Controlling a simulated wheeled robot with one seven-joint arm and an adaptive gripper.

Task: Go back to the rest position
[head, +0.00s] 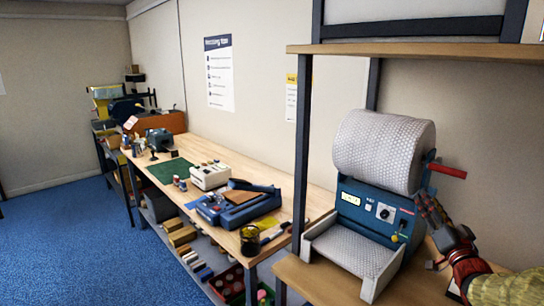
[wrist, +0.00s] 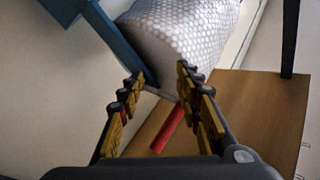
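My gripper (head: 428,205) is at the right of the head view, beside the bubble-wrap dispenser and below its red handle (head: 447,171). In the wrist view my gripper (wrist: 160,76) has its two yellow-padded fingers spread apart with nothing held between them. The red handle (wrist: 167,130) shows beyond the gap between the fingers, and the bubble-wrap roll (wrist: 190,35) lies past the fingertips. I cannot tell exactly how far the fingers are from the machine.
The blue dispenser (head: 372,212) stands on a wooden bench with a wrap sheet (head: 352,247) in its tray. A shelf (head: 430,50) hangs above on dark posts. A long workbench (head: 205,153) with tools runs left. Blue floor (head: 60,240) is open at left.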

